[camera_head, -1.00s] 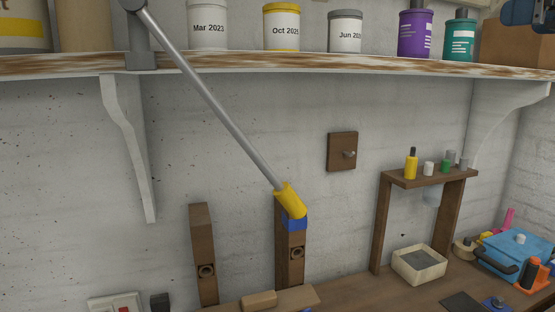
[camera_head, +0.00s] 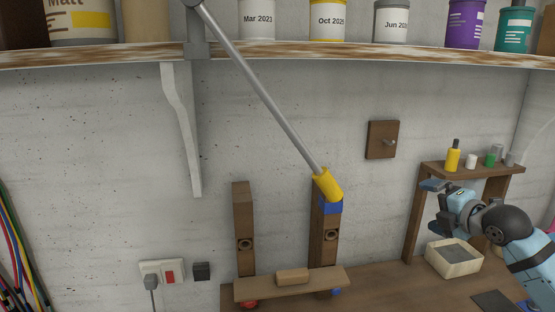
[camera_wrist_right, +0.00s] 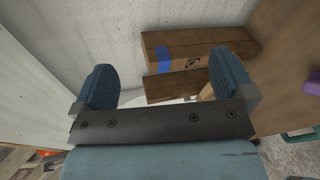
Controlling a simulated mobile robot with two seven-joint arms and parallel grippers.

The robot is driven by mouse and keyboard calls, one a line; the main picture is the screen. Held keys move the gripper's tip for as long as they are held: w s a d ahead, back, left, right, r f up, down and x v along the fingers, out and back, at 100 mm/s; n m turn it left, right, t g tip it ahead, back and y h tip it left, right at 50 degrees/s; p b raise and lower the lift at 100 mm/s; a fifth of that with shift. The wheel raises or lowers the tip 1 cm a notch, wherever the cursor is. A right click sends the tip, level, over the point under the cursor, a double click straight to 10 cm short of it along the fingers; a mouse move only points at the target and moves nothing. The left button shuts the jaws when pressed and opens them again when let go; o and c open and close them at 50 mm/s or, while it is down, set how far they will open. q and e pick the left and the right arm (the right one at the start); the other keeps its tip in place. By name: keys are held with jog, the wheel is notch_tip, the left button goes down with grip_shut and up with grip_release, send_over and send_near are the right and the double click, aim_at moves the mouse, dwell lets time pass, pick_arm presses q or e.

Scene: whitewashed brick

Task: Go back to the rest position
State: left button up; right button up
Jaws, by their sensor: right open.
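My right gripper (camera_head: 435,207) shows at the right in the head view, in front of the small wooden stand (camera_head: 490,168). Its light blue arm comes in from the lower right. In the right wrist view its two dark blue fingers (camera_wrist_right: 165,80) stand wide apart with nothing between them. Beyond them is a wooden post with a blue band (camera_wrist_right: 165,58). My left gripper is not in view.
A paint-worn shelf (camera_head: 300,55) with cans crosses the top. A grey rod with a yellow end (camera_head: 327,184) slants down to a wooden post (camera_head: 325,235). An open box (camera_head: 455,258) sits near my right arm. Cables (camera_head: 15,250) hang at the left.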

jog(key=s+a+f+m+g, duration=0.1)
jog(key=s+a+f+m, duration=0.2)
jog(key=f, duration=0.5)
jog(key=s+a+f+m+p, duration=0.1)
jog(key=s+a+f+m, duration=0.2)
jog(key=f, duration=0.5)
jog(key=s+a+f+m+g, duration=0.1)
jog(key=s+a+f+m, duration=0.2)
jog(key=f, duration=0.5)
jog(key=s+a+f+m, duration=0.4)
jog(key=s+f, duration=0.1)
jog(key=s, duration=0.2)
jog(key=s+a+f+m+g+p, duration=0.1)
jog(key=s+a+f+m, duration=0.2)
jog(key=s, duration=0.5)
jog(key=s+a+f+m, duration=0.4)
jog(key=s+a+f, duration=0.1)
jog(key=s+f, duration=0.3)
jog(key=shift+a+m+g, duration=0.2)
jog(key=shift+m+g, duration=0.1)
jog(key=shift+f, duration=0.1)
